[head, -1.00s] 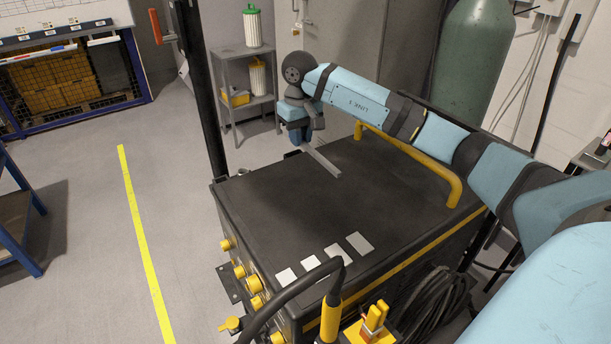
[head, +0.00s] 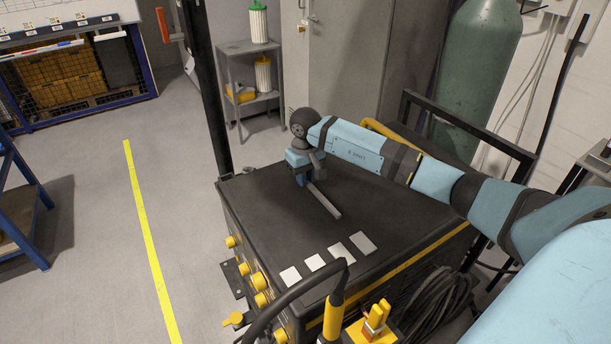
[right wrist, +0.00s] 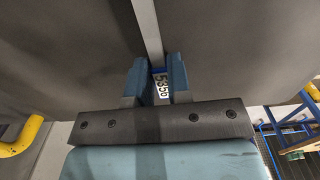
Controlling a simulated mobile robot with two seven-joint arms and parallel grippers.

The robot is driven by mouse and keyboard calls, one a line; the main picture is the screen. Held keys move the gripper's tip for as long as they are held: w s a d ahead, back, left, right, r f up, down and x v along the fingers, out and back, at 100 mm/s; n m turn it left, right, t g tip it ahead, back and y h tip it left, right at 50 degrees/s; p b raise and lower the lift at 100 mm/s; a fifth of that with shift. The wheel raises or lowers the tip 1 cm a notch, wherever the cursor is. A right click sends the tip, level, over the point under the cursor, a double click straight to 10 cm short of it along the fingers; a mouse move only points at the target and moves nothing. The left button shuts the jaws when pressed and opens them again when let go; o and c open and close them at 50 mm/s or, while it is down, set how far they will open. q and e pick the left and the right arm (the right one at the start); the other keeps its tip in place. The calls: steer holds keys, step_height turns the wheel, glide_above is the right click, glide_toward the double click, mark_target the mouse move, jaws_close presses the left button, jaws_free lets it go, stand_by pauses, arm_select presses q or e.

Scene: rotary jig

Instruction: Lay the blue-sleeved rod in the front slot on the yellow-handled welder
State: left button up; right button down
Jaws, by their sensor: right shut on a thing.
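The welder is a dark box with a broad black top (head: 262,218), and its yellow handle (head: 382,128) shows partly behind my right arm. My right gripper (head: 304,180) is over the welder's top and shut on the rod (head: 326,203). The rod's bare grey length points toward the lower right in the head view. In the right wrist view the grey rod (right wrist: 149,28) runs up from between the blue fingers (right wrist: 157,78), with a printed blue sleeve (right wrist: 161,85) between them. I cannot tell whether the rod touches the top. No slot is clearly visible. My left gripper is out of view.
White and grey plates (head: 314,262) lie along the welder's near edge. Yellow knobs (head: 254,281) stick out of its left face. A dark post (head: 203,90) stands behind its far left corner. A black cable (head: 290,298) and yellow connector (head: 371,324) are at the near side.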

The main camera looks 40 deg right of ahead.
steer(key=shift+f, duration=0.2)
steer(key=c, duration=1.1)
jaws_free()
